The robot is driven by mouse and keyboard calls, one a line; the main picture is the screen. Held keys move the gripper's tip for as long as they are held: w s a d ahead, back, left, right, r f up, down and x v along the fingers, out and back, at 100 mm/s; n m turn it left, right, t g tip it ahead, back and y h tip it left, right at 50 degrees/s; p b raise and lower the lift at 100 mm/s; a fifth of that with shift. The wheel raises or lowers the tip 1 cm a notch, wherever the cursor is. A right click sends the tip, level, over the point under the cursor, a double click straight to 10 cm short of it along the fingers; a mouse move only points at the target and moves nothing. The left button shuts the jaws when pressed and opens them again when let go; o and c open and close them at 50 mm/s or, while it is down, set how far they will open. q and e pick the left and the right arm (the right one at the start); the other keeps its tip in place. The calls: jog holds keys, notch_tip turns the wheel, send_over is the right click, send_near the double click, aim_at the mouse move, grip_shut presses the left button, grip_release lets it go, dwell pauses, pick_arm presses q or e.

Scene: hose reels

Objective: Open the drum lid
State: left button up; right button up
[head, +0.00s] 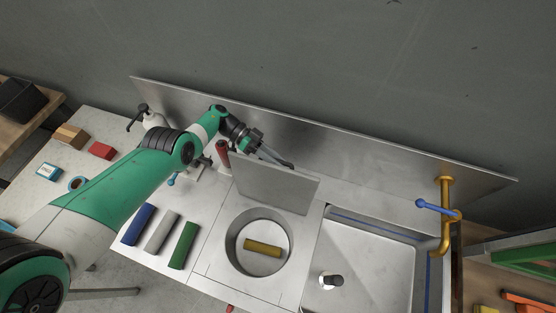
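The drum lid (277,187) is a flat grey square panel. It stands raised, tilted up steeply behind the round drum opening (231,241) in the metal counter. A yellow cylinder (263,247) lies inside the drum. My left gripper (283,160) is at the lid's upper edge, reaching over it from the back left. Its fingers overlap the edge in the picture; I cannot tell whether they touch the lid, or whether they are open or shut. My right gripper is not in view.
A sink (370,265) with a yellow tap (446,220) is at right. A red bottle (223,154) stands near my wrist. A metal backsplash (350,160) runs behind.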

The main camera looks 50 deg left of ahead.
pick_arm(q)
jog(key=shift+a, duration=0.1)
jog(key=b+v, duration=0.5)
jog(key=v, duration=0.6)
jog(key=shift+a, duration=0.2)
jog(key=shift+r, duration=0.15)
